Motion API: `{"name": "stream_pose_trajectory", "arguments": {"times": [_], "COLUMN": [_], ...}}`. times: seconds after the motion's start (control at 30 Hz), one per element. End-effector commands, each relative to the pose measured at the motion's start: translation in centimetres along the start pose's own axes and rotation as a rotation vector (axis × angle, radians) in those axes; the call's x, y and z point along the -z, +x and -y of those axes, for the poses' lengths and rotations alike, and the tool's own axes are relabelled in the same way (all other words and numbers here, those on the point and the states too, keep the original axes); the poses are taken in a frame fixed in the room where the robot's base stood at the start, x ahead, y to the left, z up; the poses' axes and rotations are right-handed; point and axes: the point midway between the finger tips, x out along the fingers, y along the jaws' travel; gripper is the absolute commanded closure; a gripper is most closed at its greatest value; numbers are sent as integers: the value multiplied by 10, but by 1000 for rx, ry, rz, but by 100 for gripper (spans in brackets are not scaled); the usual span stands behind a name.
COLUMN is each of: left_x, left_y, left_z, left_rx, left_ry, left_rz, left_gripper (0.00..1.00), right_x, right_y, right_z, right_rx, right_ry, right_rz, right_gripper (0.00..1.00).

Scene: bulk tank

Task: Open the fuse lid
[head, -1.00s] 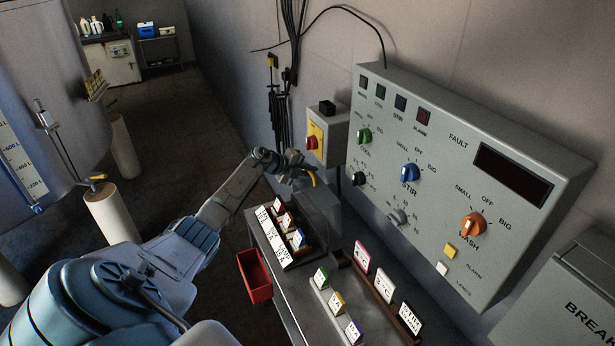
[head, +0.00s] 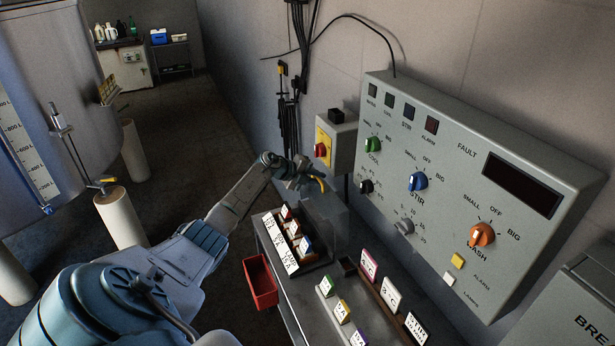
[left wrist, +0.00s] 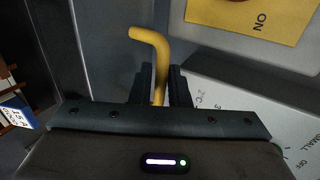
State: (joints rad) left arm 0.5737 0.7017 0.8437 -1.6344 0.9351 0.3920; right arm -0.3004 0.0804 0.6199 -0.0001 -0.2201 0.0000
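The fuse lid (head: 326,222) looks like a see-through grey cover, raised at the back of the fuse rack (head: 318,263). A bent yellow handle (head: 321,185) shows at its top. My left gripper (head: 308,181) is at this handle. In the left wrist view the dark fingers (left wrist: 160,88) are shut around the yellow handle (left wrist: 150,42), whose bent end sticks out beyond them. The fuses with white label cards (head: 283,241) stand uncovered in front of the lid. The lid's hinge cannot be made out. My right gripper is not in view.
The grey control panel (head: 450,180) with knobs is to the right on the wall. A box with a red switch (head: 321,150) is just behind my gripper. A red bin (head: 260,281) hangs at the bench's left side. More labelled blocks (head: 343,309) stand on the bench.

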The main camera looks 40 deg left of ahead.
Motion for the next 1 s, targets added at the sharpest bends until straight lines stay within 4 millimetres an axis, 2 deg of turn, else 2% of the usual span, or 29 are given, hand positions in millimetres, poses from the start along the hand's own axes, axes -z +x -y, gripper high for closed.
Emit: {"name": "stream_pose_trajectory", "arguments": {"times": [0.17, 0.3, 0.5, 0.7, 1.0], "left_x": [0, 0, 0, 1, 1], "left_y": [-24, -53, -85, -99, -102], "left_z": [-3, -4, -4, -2, 0], "left_rx": [-4, -7, -5, -3, -2], "left_ry": [6, 7, 3, 0, -1], "left_rz": [0, 0, 0, -3, -3], "left_gripper": [84, 84, 84, 84, 84], "right_x": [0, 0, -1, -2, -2], "right_y": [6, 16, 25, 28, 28], "right_z": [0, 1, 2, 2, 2], "right_rx": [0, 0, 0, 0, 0], "right_ry": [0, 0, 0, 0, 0], "right_rz": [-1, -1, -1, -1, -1], "right_gripper": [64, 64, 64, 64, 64]}}
